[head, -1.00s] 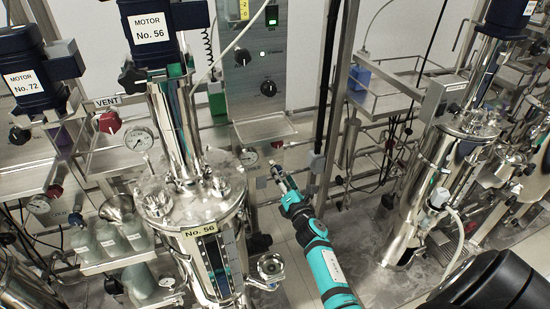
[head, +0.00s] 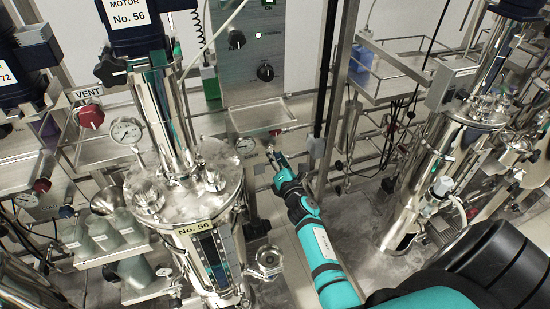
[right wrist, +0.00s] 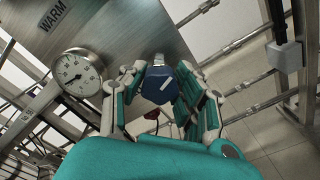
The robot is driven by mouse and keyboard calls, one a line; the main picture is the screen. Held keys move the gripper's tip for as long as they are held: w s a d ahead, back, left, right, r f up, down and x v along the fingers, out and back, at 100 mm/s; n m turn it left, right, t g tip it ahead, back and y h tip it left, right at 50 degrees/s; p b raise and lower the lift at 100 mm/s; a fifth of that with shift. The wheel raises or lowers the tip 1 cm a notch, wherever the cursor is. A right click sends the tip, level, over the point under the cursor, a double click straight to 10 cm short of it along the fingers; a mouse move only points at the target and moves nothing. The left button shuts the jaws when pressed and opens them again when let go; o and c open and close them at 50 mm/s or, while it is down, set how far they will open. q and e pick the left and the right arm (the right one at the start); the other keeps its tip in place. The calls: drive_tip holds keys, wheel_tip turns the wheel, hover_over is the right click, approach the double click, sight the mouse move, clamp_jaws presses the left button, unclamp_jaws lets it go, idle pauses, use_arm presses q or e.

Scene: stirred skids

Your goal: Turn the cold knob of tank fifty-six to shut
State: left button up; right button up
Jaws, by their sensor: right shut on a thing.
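Tank fifty-six is the steel vessel (head: 190,195) left of centre in the head view, with a "No. 56" label. My right gripper (head: 279,160) is low beside the tank, right of a small round gauge (head: 245,145). In the right wrist view my right gripper (right wrist: 160,88) is shut on a blue knob (right wrist: 158,84), with fingers on both sides of it. The knob's own label is not visible. In the head view the gripper hides the knob. My left gripper is out of view.
A red knob (right wrist: 152,115) is partly hidden behind the fingers. A gauge (right wrist: 76,72) and a panel marked "WARM" (right wrist: 54,16) are close on the left. A vertical black pole (head: 325,90) and steel pipes stand near my right arm. Bare floor (right wrist: 250,140) lies to the right.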

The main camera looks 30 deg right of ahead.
clamp_jaws()
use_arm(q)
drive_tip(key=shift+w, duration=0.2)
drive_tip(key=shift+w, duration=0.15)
use_arm(e)
drive_tip(key=shift+m, duration=0.4)
drive_tip(key=m, duration=0.4)
drive_tip(key=shift+m, duration=0.3)
drive_tip(key=m, duration=0.5)
drive_tip(key=shift+m, duration=0.3)
drive_tip(key=m+p, duration=0.1)
drive_tip(key=m, duration=0.4)
use_arm(q)
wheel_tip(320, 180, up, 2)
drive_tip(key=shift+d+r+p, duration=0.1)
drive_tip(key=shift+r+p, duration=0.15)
drive_tip(key=shift+p, duration=0.45)
use_arm(e)
drive_tip(key=m, duration=0.6)
drive_tip(key=shift+f, duration=0.1)
drive_tip(key=shift+m, duration=0.3)
